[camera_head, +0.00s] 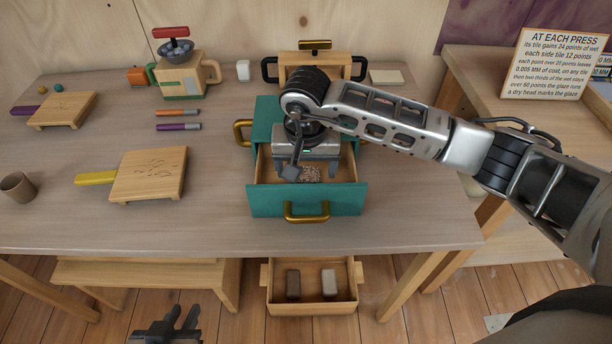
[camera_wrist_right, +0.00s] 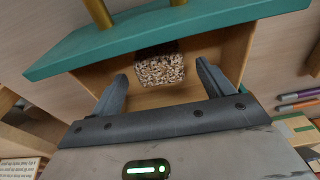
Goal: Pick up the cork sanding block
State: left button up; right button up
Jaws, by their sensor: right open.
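The cork sanding block (camera_head: 312,174) is a speckled brown block lying in the open drawer of a teal cabinet (camera_head: 264,112). In the right wrist view the block (camera_wrist_right: 160,70) shows between my fingers, near the drawer's teal front. My right gripper (camera_head: 307,172) points down into the drawer, open and empty, its fingers (camera_wrist_right: 162,76) on either side of the block with gaps. The arm hides part of the cabinet top. My left gripper (camera_head: 182,318) is low at the bottom edge of the head view, in front of the table, its fingers apart and empty.
The drawer front (camera_head: 338,200) has a brass handle (camera_head: 306,212). A lower wooden tray (camera_head: 312,306) holds two blocks. Wooden boards (camera_head: 150,175), a brown cup (camera_head: 18,186) and a mill-like box (camera_head: 180,77) stand on the table. A sign (camera_head: 553,64) stands at right.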

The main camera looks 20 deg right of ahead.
aim_at(306, 173)
jog(key=f, duration=0.3)
jog(key=shift+w+d+f, duration=0.1)
jog(key=shift+w+f, duration=0.05)
jog(key=shift+w, duration=0.05)
jog(key=shift+c, duration=0.3)
jog(key=c, duration=1)
notch_tip(306, 173, up, 10)
jog(key=shift+r+b, duration=0.1)
jog(key=shift+b, duration=0.4)
jog(key=o, duration=0.4)
jog(key=c, duration=0.3)
